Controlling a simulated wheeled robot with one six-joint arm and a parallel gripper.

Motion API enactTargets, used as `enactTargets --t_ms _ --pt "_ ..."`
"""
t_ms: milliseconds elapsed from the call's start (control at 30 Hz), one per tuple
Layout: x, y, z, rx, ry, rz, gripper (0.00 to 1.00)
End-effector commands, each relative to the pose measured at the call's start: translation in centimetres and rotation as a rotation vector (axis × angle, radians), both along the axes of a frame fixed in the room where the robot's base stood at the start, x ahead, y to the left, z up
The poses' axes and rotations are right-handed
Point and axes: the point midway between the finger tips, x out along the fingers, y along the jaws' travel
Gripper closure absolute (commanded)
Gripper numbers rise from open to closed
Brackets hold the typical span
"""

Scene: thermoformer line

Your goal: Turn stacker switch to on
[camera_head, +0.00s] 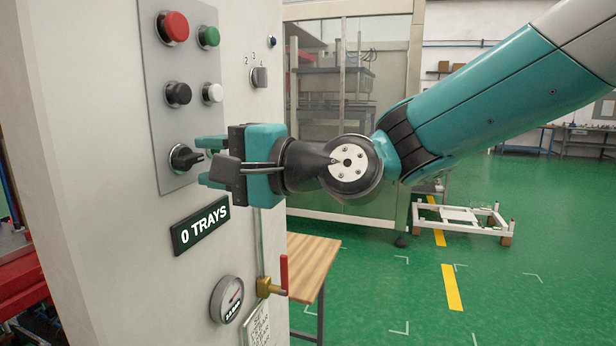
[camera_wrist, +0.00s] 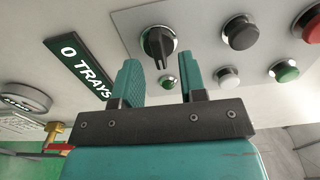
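A black rotary switch (camera_head: 184,158) sits at the bottom of the grey control plate (camera_head: 176,97); no label on it can be read. Its handle points right in the head view. The switch also shows in the wrist view (camera_wrist: 158,43), beyond the fingertips and nearer the left finger. My gripper (camera_head: 204,161) is open and empty, facing the panel just right of the switch. Its two teal fingers show apart in the wrist view (camera_wrist: 160,72), with a gap between them and no visible grip on the knob. A small green lamp (camera_wrist: 168,83) shows between the fingers.
Above the switch are black (camera_head: 178,94), white (camera_head: 213,93), red (camera_head: 174,26) and green (camera_head: 208,37) buttons. A numbered grey selector (camera_head: 259,77) is to the right. Below are a "0 TRAYS" display (camera_head: 201,227), a gauge (camera_head: 227,299) and a red-handled valve (camera_head: 283,275).

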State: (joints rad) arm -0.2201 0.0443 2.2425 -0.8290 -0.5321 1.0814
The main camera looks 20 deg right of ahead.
Motion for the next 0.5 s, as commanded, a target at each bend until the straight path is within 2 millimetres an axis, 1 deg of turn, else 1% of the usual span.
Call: enactTargets --t_ms 33,200,400,500 --pt "-0.6 -1.1 -0.5 0.000 -0.003 -0.007 0.62" --pt "-3.4 -4.7 -0.6 -0.001 -0.004 -0.010 0.62" --pt "-6.0 -8.0 -0.5 -0.001 -0.001 -0.009 0.62" --pt "-7.0 -9.3 -0.4 -0.002 -0.001 -0.009 0.62"
